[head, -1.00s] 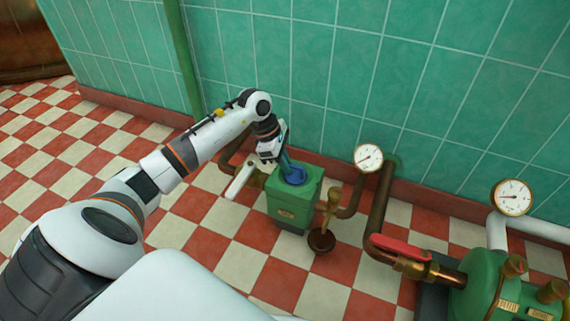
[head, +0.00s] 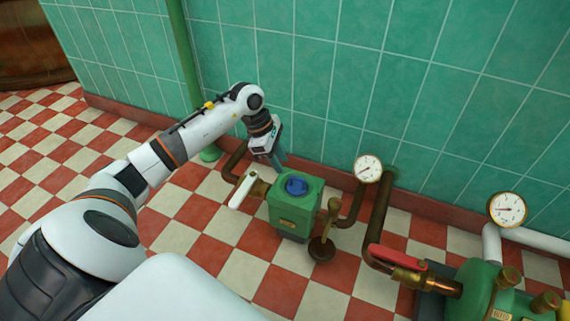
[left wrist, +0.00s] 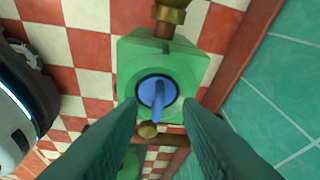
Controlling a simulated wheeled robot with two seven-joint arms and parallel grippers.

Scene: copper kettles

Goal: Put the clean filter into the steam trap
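The steam trap (head: 296,209) is a green box on the checkered floor. It also shows in the left wrist view (left wrist: 190,62). A blue filter (head: 296,186) sits in the round opening in its top, with its upright grip showing in the left wrist view (left wrist: 157,92). Its lower part is hidden inside the trap. My left gripper (head: 277,161) is above and behind the trap, apart from the filter. In the left wrist view its two fingers (left wrist: 160,145) are spread with nothing between them. My right gripper is not in view.
A white-handled valve (head: 243,190) is on the pipe left of the trap. A gauge (head: 368,168), a red-handled valve (head: 398,256) and a green vessel (head: 480,290) are farther right. The tiled wall is close behind.

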